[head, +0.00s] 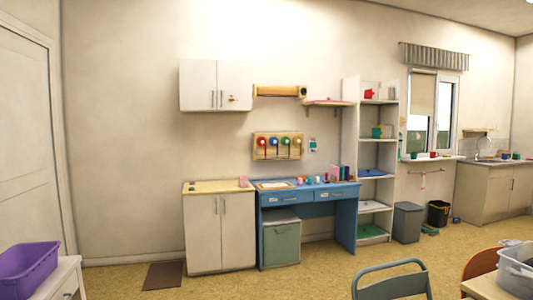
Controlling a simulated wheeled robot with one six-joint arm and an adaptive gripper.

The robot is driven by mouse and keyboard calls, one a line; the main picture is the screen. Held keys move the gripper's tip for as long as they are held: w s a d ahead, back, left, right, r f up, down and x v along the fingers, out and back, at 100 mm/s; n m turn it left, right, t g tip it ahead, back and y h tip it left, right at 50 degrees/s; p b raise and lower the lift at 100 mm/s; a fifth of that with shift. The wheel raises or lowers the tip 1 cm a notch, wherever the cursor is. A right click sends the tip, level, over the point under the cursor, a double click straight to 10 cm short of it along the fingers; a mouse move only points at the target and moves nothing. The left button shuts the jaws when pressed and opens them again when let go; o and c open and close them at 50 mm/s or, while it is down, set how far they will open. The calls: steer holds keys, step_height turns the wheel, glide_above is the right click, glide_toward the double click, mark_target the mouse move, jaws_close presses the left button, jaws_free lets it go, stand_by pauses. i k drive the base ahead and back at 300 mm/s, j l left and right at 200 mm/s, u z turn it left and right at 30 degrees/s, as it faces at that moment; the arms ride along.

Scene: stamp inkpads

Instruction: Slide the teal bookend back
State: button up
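The teal bookend is too small to make out for certain. A small teal upright object (376,132) stands on an upper shelf of the tall open shelf unit (376,149), beside a yellowish object. A few upright book-like items (336,172), pink and teal-green, also stand at the right end of the blue desk (308,196). I cannot tell from here which of these is the bookend. My gripper is not in view.
White cabinets (220,232) stand left of the desk. A grey bin (407,222) and a black bucket (438,214) stand right of the shelf unit. A grey-green chair (391,283) and a table with a grey tub (516,272) are nearby at right. Floor before the desk is open.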

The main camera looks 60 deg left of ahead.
mark_target(375, 132)
steer(key=u, duration=1.7)
